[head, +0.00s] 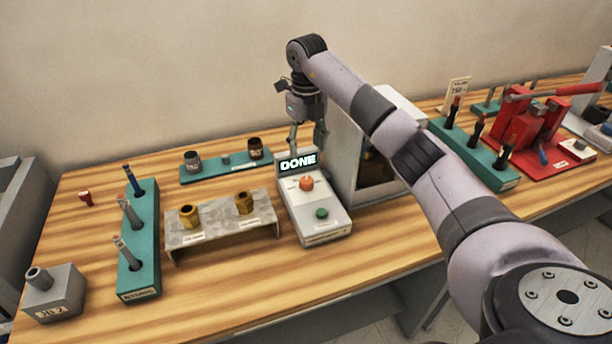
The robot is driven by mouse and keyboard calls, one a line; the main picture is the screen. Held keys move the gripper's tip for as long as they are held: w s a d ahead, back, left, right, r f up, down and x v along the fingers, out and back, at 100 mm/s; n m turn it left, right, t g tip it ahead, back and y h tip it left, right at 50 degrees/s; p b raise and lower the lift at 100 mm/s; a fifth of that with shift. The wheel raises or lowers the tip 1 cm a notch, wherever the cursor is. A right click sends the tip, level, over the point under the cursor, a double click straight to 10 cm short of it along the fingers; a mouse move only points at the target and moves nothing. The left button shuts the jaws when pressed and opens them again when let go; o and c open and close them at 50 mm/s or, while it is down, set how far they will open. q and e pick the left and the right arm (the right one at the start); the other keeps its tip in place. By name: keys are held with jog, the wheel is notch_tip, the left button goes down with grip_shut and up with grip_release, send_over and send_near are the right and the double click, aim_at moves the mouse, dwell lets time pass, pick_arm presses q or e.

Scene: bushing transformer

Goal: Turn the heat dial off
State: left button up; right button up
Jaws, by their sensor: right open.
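The heat dial (306,184) is an orange-red knob on the sloped face of a grey control box (326,230). A lit display on the box reads "DONE" (298,163). A green button (321,213) sits below the dial. My right gripper (306,140) hangs down just behind and above the display, apart from the dial. It is open, with nothing seen between its fingers; the display partly hides the fingertips. My left gripper is not in view.
A grey cabinet (345,150) stands right of the control box, partly behind my right arm. A metal stand (222,224) with two brass bushings is close on the left. A teal tool rack (139,240) stands further left. A red press (530,125) is far right.

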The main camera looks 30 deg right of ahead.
aim_at(307, 180)
notch_tip(307, 180, down, 11)
jog(key=p, duration=0.2)
jog(key=shift+f+p, duration=0.15)
jog(key=shift+p, duration=0.15)
jog(key=shift+c, duration=0.4)
jog(key=c, duration=1.1)
